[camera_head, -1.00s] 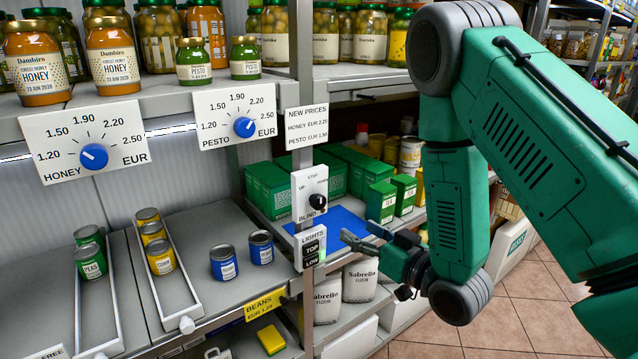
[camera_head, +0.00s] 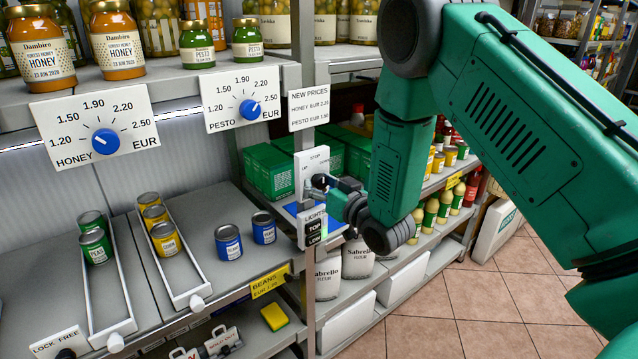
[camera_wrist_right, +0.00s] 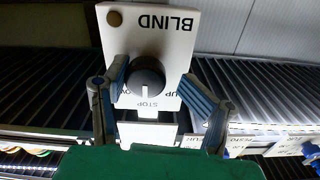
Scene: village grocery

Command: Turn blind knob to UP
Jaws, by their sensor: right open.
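The white blind panel (camera_head: 313,161) is on the shelf post, with UP at left, STOP on top and DOWN at right. Its black knob (camera_head: 319,182) is partly hidden by my right gripper (camera_head: 328,189). In the right wrist view the panel (camera_wrist_right: 140,35) appears upside down. The knob (camera_wrist_right: 146,78) shows a white mark pointing at STOP. The open fingers of my right gripper (camera_wrist_right: 148,82) stand on either side of the knob with gaps visible. My left gripper is not in view.
The lights switch panel (camera_head: 314,228) is just below the blind panel. Honey (camera_head: 106,141) and pesto (camera_head: 250,109) price dials are on the shelf edge at left. A price card (camera_head: 309,107) hangs above. Cans (camera_head: 228,242) stand on the lower shelf.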

